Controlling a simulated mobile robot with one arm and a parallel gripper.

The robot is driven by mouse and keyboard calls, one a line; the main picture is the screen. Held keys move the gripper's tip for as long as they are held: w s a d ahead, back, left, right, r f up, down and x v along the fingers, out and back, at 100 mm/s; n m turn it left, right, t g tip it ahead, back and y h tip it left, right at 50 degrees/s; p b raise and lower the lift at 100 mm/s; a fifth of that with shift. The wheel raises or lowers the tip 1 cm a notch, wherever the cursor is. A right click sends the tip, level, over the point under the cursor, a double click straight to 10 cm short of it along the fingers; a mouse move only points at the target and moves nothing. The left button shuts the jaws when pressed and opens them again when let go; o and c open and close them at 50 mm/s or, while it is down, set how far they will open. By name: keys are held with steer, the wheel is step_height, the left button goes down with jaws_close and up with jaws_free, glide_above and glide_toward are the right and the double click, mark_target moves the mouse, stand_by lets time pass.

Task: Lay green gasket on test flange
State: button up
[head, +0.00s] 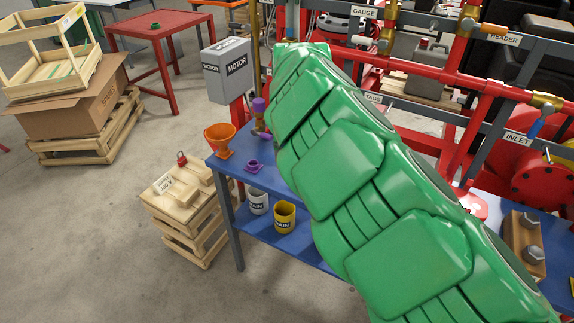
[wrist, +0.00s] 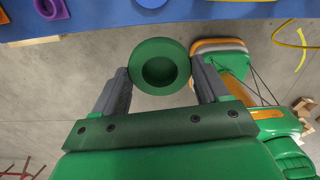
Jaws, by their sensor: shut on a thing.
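My gripper (wrist: 160,80) is shut on a round green ring with a dark recessed centre, the green gasket (wrist: 160,48). The ring sits between the two grey fingertips, over the concrete floor and just off the edge of the blue bench (wrist: 100,22). In the head view my green arm covers the middle and right, and it hides the gripper and gasket. No test flange can be made out for certain. A small green object (head: 155,26) lies on a red table (head: 180,23) at the back left.
The blue bench holds an orange funnel (head: 219,138) and a purple ring-like piece (head: 253,167). White (head: 258,201) and yellow (head: 285,217) cups stand on its lower shelf. Wooden crates (head: 190,215) stand left of it. Red pipework (head: 470,85) runs behind.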

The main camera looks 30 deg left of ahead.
steer(key=w+d+r+m, duration=0.1)
steer(key=w+d, duration=0.1)
steer(key=d, duration=0.1)
steer(key=w+d+r+m, duration=0.1)
steer(key=w+d, duration=0.2)
steer(key=w+d+r+m, duration=0.1)
steer(key=w+d, duration=0.1)
steer(key=d, duration=0.1)
steer(key=shift+w+r, duration=0.1)
steer(key=shift+w, duration=0.1)
steer(key=w+d+r+m, duration=0.1)
steer(key=w+d+m, duration=0.2)
steer(key=d, duration=0.8)
steer(key=w+d+r+m, duration=0.1)
steer(key=w+d+m, duration=0.2)
steer(key=d, duration=0.8)
steer(key=w+d+r+m, duration=0.1)
steer(key=w+d+m, duration=0.15)
steer(key=d, duration=0.85)
steer(key=shift+m, duration=0.45)
steer(key=shift+a+f, duration=0.15)
steer(key=shift+f, duration=1.35)
steer(key=shift+a+f, duration=0.15)
steer(key=shift+f, duration=1.3)
steer(key=shift+f, duration=2.15)
steer(key=o, duration=1.1)
steer(key=shift+c, duration=0.2)
steer(key=shift+r, duration=0.1)
